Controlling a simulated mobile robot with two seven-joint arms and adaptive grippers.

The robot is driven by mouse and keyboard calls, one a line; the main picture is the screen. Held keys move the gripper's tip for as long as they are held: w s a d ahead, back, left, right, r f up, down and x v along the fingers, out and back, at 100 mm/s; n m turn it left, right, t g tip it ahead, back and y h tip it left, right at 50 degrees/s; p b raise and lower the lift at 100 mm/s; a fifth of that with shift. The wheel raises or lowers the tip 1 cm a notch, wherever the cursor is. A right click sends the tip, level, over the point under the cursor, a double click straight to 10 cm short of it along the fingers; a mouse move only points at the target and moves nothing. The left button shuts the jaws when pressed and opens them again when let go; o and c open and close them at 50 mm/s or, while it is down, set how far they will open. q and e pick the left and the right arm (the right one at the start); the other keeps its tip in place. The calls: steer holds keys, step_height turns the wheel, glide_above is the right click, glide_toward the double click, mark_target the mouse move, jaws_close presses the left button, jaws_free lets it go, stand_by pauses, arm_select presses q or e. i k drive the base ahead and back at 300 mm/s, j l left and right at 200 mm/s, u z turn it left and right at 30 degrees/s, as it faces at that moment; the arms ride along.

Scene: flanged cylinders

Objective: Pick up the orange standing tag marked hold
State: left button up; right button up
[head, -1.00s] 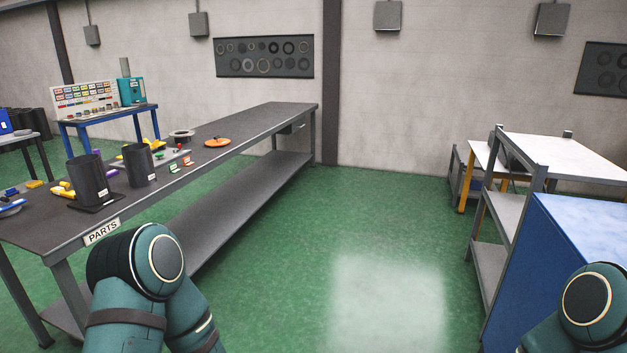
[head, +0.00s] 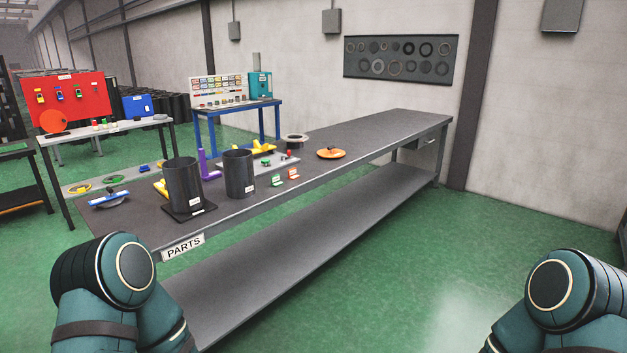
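A small orange standing tag (head: 293,174) stands on the dark parts table (head: 380,145), near its front edge and right of the second dark cylinder. Its lettering is too small to read. A similar green tag (head: 277,180) stands just left of it. Both arms show only as teal links at the bottom left and bottom right of the head view.
Two dark cylinders, one left (head: 184,186) and one right (head: 239,174), stand left of the tags. An orange disc (head: 331,153) and a grey ring (head: 295,140) lie behind. Green floor (head: 400,270) in front of the table is clear.

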mark_target(292, 172)
steer(key=i+j+u, duration=0.1)
steer(key=i+u, duration=0.2)
steer(key=i, duration=0.4)
steer(key=i+l+u, duration=0.1)
steer(key=i+u, duration=0.2)
steer(key=i, duration=0.4)
steer(key=i+z, duration=0.35)
steer(key=i+j, duration=0.05)
